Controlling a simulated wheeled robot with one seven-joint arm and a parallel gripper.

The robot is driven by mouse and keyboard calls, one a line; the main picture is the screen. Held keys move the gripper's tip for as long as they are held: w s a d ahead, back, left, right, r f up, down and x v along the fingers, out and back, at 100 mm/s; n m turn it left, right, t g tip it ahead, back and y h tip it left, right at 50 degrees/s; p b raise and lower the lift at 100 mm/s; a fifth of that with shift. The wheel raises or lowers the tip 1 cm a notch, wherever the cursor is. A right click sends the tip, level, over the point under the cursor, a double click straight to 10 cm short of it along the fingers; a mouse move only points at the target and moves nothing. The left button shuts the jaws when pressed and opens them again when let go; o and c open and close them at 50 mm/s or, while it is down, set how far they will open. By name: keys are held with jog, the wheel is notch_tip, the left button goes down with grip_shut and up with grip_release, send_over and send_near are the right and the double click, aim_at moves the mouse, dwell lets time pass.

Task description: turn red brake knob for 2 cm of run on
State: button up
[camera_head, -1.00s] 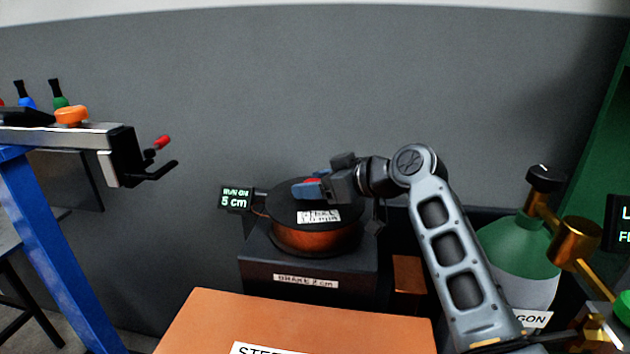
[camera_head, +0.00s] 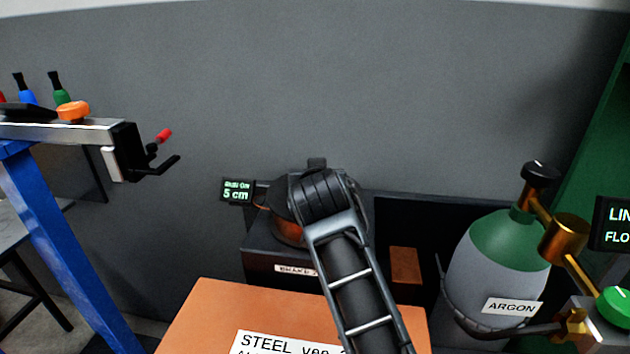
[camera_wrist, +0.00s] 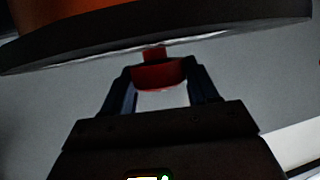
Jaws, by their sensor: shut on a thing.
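In the head view my arm hides both knob and gripper. The copper-coloured wire spool (camera_head: 287,231) sits on a dark box, largely covered by my arm. A small display (camera_head: 237,190) to its left reads RUN ON 5 cm. A label (camera_head: 292,270) on the box starts with BRAKE; the rest is hidden.
An orange box (camera_head: 210,315) labelled STEEL stands in front. A green-and-grey ARGON cylinder (camera_head: 490,265) with a brass regulator (camera_head: 563,238) is at right. A blue-legged bench (camera_head: 55,245) with a torch-like fixture is at left. A grey wall lies behind.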

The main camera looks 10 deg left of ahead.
jog(key=m+h+b, duration=0.3)
jog(key=h, duration=0.1)
jog(key=shift+a+f+b, duration=0.15)
jog(key=shift+f+b, duration=0.1)
jog(key=shift+b, duration=0.1)
jog(key=m+h+b, duration=0.2)
jog(key=shift+r+m+g+h+b, duration=0.15)
jog(key=shift+m+g+h+b, duration=0.15)
jog(key=o, duration=1)
jog(key=shift+r, duration=0.1)
jog(key=shift+b+v, duration=0.65)
jog(key=shift+v, duration=3.2)
